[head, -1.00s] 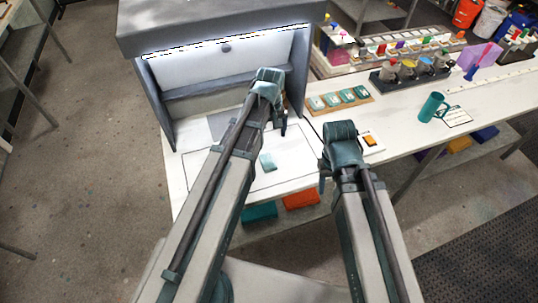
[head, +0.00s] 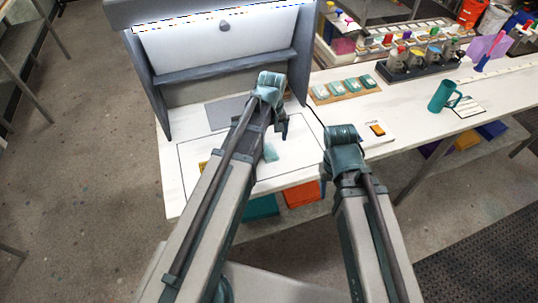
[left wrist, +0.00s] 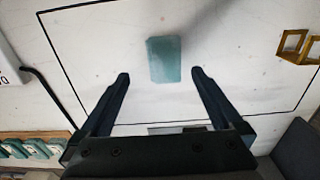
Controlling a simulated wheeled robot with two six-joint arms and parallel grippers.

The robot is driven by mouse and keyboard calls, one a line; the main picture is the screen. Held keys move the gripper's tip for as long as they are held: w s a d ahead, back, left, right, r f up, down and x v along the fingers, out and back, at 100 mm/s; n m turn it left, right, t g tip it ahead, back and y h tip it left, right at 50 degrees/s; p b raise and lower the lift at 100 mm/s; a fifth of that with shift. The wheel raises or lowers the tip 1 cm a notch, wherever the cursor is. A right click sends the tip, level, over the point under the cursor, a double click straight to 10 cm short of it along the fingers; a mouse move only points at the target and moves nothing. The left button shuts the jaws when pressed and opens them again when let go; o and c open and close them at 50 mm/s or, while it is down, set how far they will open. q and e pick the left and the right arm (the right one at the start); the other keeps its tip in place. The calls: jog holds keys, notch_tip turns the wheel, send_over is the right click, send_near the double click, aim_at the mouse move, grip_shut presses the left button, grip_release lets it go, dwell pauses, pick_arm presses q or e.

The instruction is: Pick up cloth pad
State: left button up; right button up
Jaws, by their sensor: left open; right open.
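The cloth pad (left wrist: 164,59) is a small pale teal rectangle lying flat on the white table inside a black outline. In the left wrist view it lies just beyond the fingertips, between their lines. In the head view the cloth pad (head: 270,152) is partly hidden by my left gripper. My left gripper (left wrist: 160,74) is open and empty, above the table and apart from the pad. In the head view my left gripper (head: 281,128) points down beside the pad. My right gripper (head: 324,182) is at the table's front edge, its fingers mostly hidden.
A grey booth (head: 222,45) stands behind the outlined area. To the right are a wooden tray of teal pads (head: 342,90), a rack of jars (head: 420,62) and a teal mug (head: 441,97). A yellow frame-like object (left wrist: 291,45) lies near the outline's edge.

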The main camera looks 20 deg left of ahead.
aim_at(269, 150)
pick_arm(q)
jog(key=shift+f, duration=0.1)
jog(key=f+b, duration=0.5)
jog(key=shift+s+a, duration=0.1)
jog(key=shift+a, duration=0.25)
jog(key=c, duration=1.4)
